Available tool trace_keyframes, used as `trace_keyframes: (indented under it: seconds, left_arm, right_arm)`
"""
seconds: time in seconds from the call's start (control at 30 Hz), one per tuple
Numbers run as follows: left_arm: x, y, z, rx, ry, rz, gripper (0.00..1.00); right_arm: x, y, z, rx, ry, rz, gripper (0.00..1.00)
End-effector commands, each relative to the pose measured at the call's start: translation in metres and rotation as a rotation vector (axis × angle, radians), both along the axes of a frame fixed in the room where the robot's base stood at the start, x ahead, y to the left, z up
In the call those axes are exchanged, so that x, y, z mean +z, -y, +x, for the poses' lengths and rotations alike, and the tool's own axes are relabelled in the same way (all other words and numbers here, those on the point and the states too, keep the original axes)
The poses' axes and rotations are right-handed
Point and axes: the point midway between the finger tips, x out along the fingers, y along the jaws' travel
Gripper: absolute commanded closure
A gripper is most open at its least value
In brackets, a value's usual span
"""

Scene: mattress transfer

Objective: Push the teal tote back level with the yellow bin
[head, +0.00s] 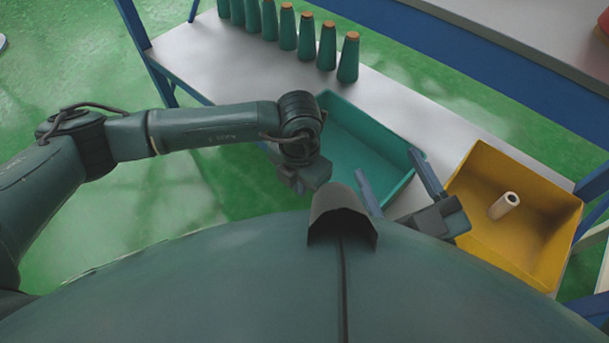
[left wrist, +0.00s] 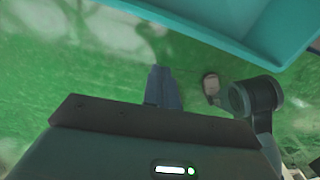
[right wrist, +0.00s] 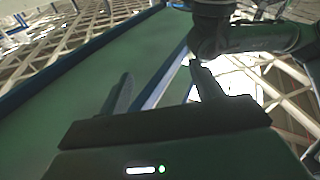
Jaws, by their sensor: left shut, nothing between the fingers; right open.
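The teal tote (head: 370,150) is an open box on the white shelf. It looks empty, and its near end is hidden behind my arm and body. The yellow bin (head: 470,172) stands to its right with a gap between. In the left wrist view the tote's wall (left wrist: 255,48) juts out above green floor. My left gripper (head: 318,180) is at the tote's near left side in the head view. Its fingers (left wrist: 163,75) are shut and empty, apart from the tote wall in the wrist view. My right gripper (head: 393,168) is open, between tote and bin; its fingers also show in the right wrist view (right wrist: 158,75).
Several green cones with orange tops (head: 327,45) stand in a row along the shelf (head: 195,65) behind the tote. Blue posts hold the shelf. Green floor (head: 190,190) is clear at left.

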Motion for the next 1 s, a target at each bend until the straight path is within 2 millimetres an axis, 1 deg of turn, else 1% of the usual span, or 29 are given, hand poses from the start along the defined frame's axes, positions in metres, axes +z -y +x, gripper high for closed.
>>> trace_keyframes:
  seconds: [0.03,0.2,0.27,0.37,0.53,0.7,1.0]
  left_arm:
    - [-0.017,0.0,0.0,0.001,-0.002,0.001,1.0]
    - [-0.054,0.001,0.0,-0.001,-0.001,0.001,1.0]
    - [-0.065,0.0,-0.001,0.0,-0.001,0.0,1.0]
    - [-0.062,0.011,0.016,-0.001,0.004,-0.003,1.0]
    - [-0.061,0.02,0.029,0.0,0.002,0.0,1.0]
    - [-0.059,0.023,0.033,0.0,0.0,-0.001,1.0]
    - [-0.059,0.023,0.034,0.0,0.0,-0.001,1.0]
  right_arm:
    - [-0.004,-0.001,0.0,0.005,0.002,0.01,0.35]
    - [-0.005,-0.003,0.001,0.019,0.006,0.048,0.35]
    - [-0.005,-0.004,0.001,0.024,0.005,0.06,0.35]
    - [-0.005,-0.005,0.001,0.031,0.004,0.078,0.35]
    - [-0.004,-0.006,0.001,0.04,0.004,0.101,0.35]
    - [-0.004,-0.006,0.001,0.042,-0.003,0.105,0.35]
    - [-0.002,-0.007,0.002,0.045,0.006,0.104,0.35]
